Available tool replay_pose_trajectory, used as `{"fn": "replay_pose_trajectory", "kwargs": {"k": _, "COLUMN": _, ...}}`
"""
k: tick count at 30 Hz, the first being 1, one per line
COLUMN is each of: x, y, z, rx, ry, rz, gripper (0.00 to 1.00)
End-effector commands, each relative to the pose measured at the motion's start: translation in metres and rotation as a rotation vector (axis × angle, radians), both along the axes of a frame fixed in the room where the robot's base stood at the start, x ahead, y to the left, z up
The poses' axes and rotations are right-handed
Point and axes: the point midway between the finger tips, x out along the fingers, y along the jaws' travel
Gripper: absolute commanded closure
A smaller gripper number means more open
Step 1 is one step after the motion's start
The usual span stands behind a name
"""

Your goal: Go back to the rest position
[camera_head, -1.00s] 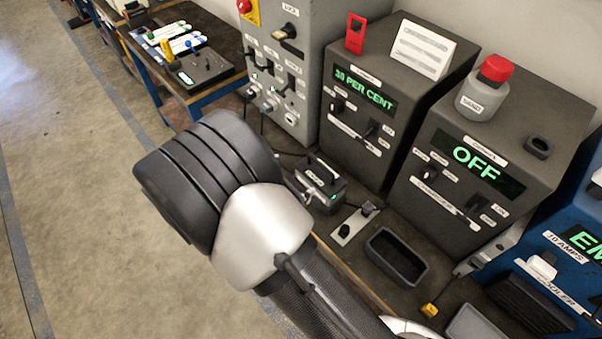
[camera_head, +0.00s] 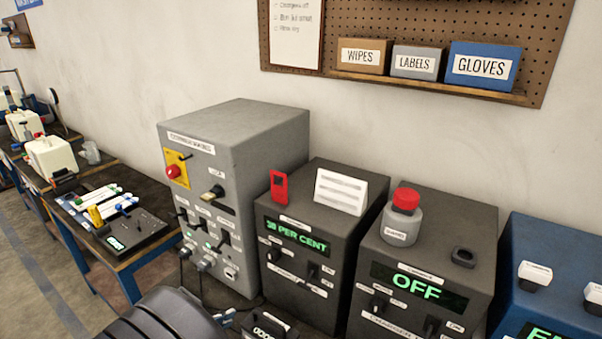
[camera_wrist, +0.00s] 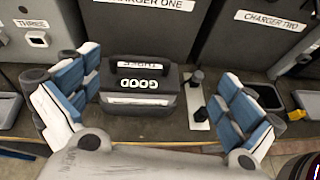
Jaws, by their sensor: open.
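My gripper (camera_wrist: 160,72) is open in the wrist view, its two blue-and-white padded fingers spread wide with nothing held between them. A dark grey case (camera_wrist: 141,92) with a top handle and a lit GOOD display appears between the fingers, standing on the bench; it is not gripped. The case (camera_head: 268,327) is partly cut off there by the bottom edge.
Charger one (camera_head: 306,290) reads 38 PER CENT; charger two (camera_head: 400,320) reads OFF and bears a red-capped bottle (camera_head: 402,222). A grey cabinet (camera_head: 240,135) stands left of them, a blue unit (camera_head: 560,262) right. An empty dark tray (camera_wrist: 284,103) lies right of the gripper.

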Motion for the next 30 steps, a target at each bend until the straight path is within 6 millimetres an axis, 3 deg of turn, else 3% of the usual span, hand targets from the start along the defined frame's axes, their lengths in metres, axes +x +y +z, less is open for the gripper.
{"fn": "replay_pose_trajectory", "kwargs": {"k": 3, "x": 0.008, "y": -0.052, "z": 0.041, "rx": 0.146, "ry": -0.01, "rz": -0.208, "gripper": 0.0}}
{"fn": "replay_pose_trajectory", "kwargs": {"k": 7, "x": 0.001, "y": -0.112, "z": 0.078, "rx": 0.327, "ry": -0.028, "rz": -0.457, "gripper": 0.0}}
{"fn": "replay_pose_trajectory", "kwargs": {"k": 15, "x": -0.047, "y": -0.21, "z": 0.135, "rx": 0.716, "ry": -0.112, "rz": -0.941, "gripper": 0.0}}
{"fn": "replay_pose_trajectory", "kwargs": {"k": 22, "x": -0.103, "y": -0.259, "z": 0.166, "rx": 1.073, "ry": -0.233, "rz": -1.311, "gripper": 0.0}}
{"fn": "replay_pose_trajectory", "kwargs": {"k": 30, "x": -0.16, "y": -0.278, "z": 0.189, "rx": 1.511, "ry": -0.421, "rz": -1.66, "gripper": 0.0}}
